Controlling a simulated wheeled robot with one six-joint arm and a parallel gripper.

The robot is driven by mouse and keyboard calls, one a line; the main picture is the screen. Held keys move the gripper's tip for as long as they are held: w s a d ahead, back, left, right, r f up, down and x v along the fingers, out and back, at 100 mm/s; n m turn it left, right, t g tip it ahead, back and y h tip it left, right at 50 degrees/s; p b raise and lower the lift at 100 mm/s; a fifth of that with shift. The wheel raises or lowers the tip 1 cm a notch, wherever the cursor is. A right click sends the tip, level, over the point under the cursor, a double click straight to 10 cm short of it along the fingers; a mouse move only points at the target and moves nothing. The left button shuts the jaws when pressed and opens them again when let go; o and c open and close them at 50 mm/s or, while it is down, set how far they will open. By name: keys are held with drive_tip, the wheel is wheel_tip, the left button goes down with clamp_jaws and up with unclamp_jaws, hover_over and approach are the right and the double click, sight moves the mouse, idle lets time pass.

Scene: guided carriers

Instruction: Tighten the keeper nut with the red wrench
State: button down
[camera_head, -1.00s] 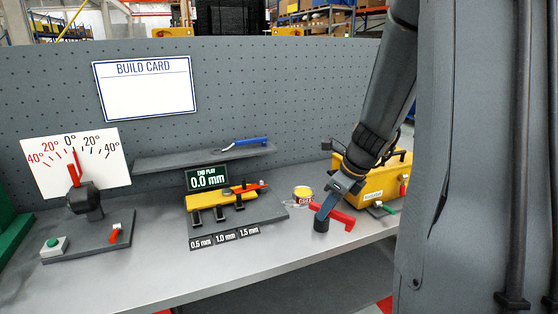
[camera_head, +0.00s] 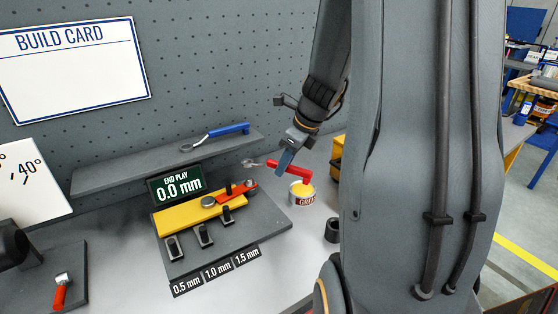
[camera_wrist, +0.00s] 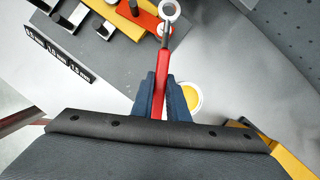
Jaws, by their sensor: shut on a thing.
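My gripper (camera_head: 284,160) is shut on the red wrench (camera_head: 290,172), holding it in the air beside the fixture. In the wrist view the wrench (camera_wrist: 160,85) lies between the blue fingers, its grey ring end (camera_wrist: 169,10) pointing forward. In the head view the ring (camera_head: 248,163) is above and behind the right end of the orange keeper (camera_head: 236,194). A small grey nut or stud (camera_head: 250,184) shows at that end; the ring appears apart from it. The keeper lies across a yellow bar (camera_head: 180,217) on a grey base.
A grease tin (camera_head: 301,195) stands below the wrench handle. A dark cylinder (camera_head: 332,229) stands to its right. A blue wrench (camera_head: 230,131) lies on the shelf (camera_head: 130,170) behind. Black gauges labelled 0.5, 1.0 and 1.5 mm sit along the fixture's front. A yellow box (camera_head: 336,155) is partly hidden by my arm.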

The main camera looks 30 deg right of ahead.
idle(0.3)
drive_tip(key=shift+f, duration=0.1)
drive_tip(key=shift+f+b, duration=1.2)
drive_tip(key=shift+f, duration=1.2)
drive_tip(key=shift+p, duration=0.75)
drive_tip(key=shift+f+b, duration=0.9)
drive_tip(key=shift+f, duration=0.2)
drive_tip(key=shift+s+a, duration=0.1)
